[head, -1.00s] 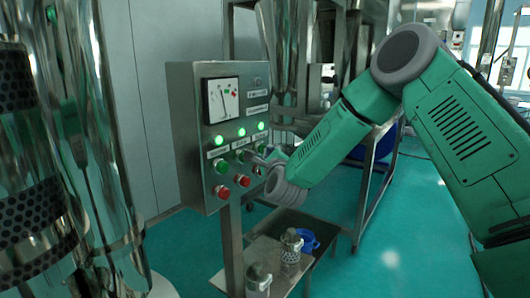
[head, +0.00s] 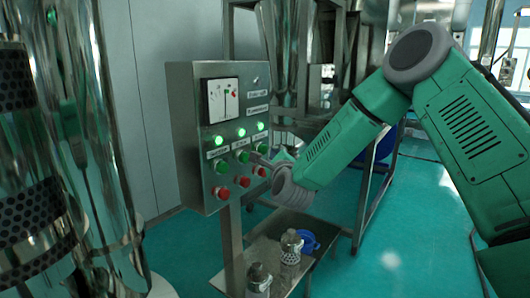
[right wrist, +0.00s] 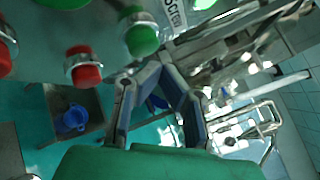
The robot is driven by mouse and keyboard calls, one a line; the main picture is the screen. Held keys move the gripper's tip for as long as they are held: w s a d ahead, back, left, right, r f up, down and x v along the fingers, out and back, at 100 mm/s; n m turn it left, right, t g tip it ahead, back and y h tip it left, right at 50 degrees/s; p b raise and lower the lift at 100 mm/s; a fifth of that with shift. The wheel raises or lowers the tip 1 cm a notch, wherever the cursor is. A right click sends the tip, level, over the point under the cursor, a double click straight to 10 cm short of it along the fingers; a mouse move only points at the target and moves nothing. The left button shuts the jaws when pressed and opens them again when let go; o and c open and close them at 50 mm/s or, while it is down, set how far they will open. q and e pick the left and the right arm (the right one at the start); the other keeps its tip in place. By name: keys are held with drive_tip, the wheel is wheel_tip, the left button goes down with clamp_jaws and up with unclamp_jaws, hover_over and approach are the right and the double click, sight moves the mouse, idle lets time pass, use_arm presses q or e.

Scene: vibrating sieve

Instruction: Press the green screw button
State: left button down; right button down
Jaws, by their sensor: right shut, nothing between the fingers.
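The grey control panel (head: 198,105) has a column of light, label, green button and red button for each control. In the right wrist view, the label "Screw" (right wrist: 174,15) sits beside a green button (right wrist: 142,40), with a red button (right wrist: 85,70) below it on the panel. In the head view this looks like the rightmost green button (head: 262,147). My right gripper (right wrist: 152,68) is shut and empty, its fingertips close to the panel, just off the green screw button. Contact cannot be told. The gripper (head: 262,160) is small and partly hidden in the head view. My left gripper is out of view.
Other green (head: 221,166) and red buttons (head: 222,193) sit close to the left. Below the panel, a metal shelf (head: 262,250) holds metal canisters and a blue container (head: 308,241). Large shiny cylinders (head: 75,150) stand at the left. A metal frame (head: 365,190) stands behind my right arm.

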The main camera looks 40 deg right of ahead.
drive_tip(key=shift+s+d, duration=0.25)
drive_tip(key=shift+s, duration=0.55)
drive_tip(key=shift+s+d, duration=0.25)
drive_tip(key=shift+s, duration=0.55)
drive_tip(key=shift+s+d, duration=0.25)
drive_tip(key=shift+s, duration=0.55)
